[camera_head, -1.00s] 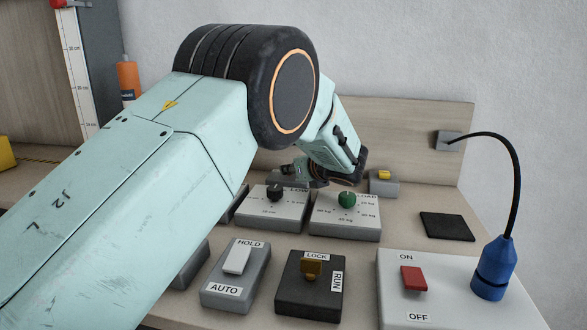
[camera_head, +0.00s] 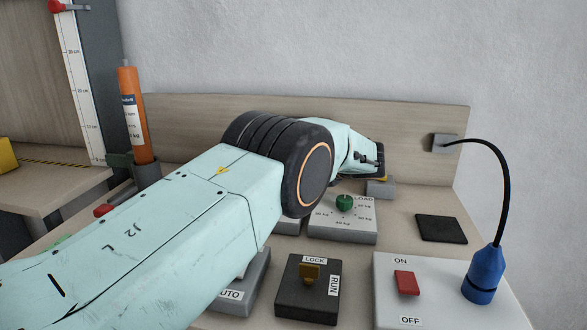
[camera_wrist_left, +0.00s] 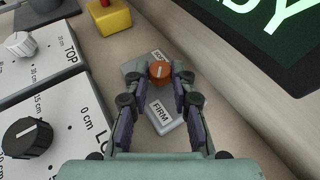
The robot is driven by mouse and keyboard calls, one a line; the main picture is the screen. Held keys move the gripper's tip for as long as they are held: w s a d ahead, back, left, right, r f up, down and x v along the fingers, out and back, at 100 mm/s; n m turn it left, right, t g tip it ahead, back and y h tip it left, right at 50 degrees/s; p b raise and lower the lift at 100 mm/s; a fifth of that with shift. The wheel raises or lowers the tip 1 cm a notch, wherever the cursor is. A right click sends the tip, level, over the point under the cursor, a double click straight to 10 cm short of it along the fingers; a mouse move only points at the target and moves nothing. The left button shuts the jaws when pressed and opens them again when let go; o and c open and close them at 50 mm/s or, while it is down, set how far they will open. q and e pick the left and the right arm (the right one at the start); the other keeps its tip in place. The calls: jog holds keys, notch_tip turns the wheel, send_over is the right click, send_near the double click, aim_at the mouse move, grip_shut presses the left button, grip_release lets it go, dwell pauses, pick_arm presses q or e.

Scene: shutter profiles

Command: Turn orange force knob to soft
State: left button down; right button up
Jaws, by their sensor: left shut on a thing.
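The orange force knob (camera_wrist_left: 160,73) sits on a small grey base in the left wrist view. A white label at the base's far end is partly hidden and seems to read SOFT. A FIRM label (camera_wrist_left: 160,117) is at the near end. My left gripper (camera_wrist_left: 161,82) has one fingertip on each side of the knob and is shut on it. The knob's pointer direction is too small to tell. In the head view my left arm hides the knob and fingertips. My right gripper is not in view.
A green LOAD knob (camera_head: 344,203), a LOCK/RUN switch (camera_head: 310,272) and a red ON/OFF switch (camera_head: 405,283) stand on the bench. In the wrist view, a black knob (camera_wrist_left: 28,137) is left and a dark READY panel (camera_wrist_left: 262,25) upper right.

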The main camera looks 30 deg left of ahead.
pick_arm(q)
jog(key=shift+w+r+n, duration=0.3)
jog(key=shift+g+b, duration=0.5)
jog(key=shift+b, duration=0.05)
jog(key=shift+n, duration=0.3)
jog(key=shift+s, duration=0.1)
jog(key=c, duration=1.5)
grip_release()
jog(key=o, duration=0.4)
jog(key=shift+f, duration=0.2)
jog(key=shift+d, duration=0.1)
jog(key=v, duration=1.2)
